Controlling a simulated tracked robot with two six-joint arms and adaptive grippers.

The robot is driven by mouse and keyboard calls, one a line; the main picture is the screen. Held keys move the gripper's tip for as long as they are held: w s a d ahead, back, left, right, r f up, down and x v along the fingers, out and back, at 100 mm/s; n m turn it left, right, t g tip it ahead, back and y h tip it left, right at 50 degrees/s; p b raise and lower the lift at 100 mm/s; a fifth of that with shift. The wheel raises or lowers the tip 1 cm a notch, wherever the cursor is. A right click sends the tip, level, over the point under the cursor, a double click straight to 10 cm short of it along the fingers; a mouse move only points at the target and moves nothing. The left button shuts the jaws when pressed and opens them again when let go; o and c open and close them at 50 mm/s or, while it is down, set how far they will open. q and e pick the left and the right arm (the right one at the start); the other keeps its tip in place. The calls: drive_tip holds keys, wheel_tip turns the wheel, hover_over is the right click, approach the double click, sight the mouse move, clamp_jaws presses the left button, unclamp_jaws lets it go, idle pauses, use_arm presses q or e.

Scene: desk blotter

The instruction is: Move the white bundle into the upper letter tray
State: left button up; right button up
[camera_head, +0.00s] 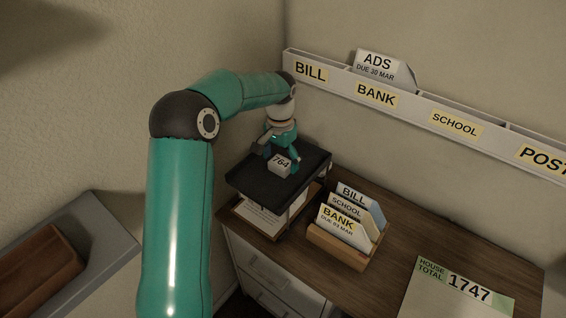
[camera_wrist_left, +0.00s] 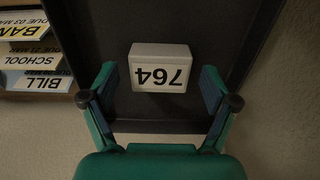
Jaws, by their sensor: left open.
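The white bundle (camera_head: 281,166), marked 764, sits on the black upper letter tray (camera_head: 245,181) in the head view. In the left wrist view the bundle (camera_wrist_left: 160,58) rests on the dark tray floor (camera_wrist_left: 112,20), with its number upside down. My left gripper (camera_head: 277,157) is over the tray, right at the bundle. In the wrist view its open fingers (camera_wrist_left: 163,90) stand on both sides of the bundle, with a gap on each side. My right gripper is not in view.
A lower tray with papers (camera_head: 259,216) is under the black tray. A wooden holder (camera_head: 334,246) with several envelopes stands to the right. A labelled wall rack (camera_head: 402,101) runs behind. A green-and-white House Total sheet (camera_head: 440,298) lies at the front right.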

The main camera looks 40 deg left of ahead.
sight(280, 163)
use_arm(q)
wheel_tip(280, 163, up, 11)
drive_tip(key=shift+r, duration=0.15)
drive_tip(key=shift+s, duration=0.1)
idle(0.6)
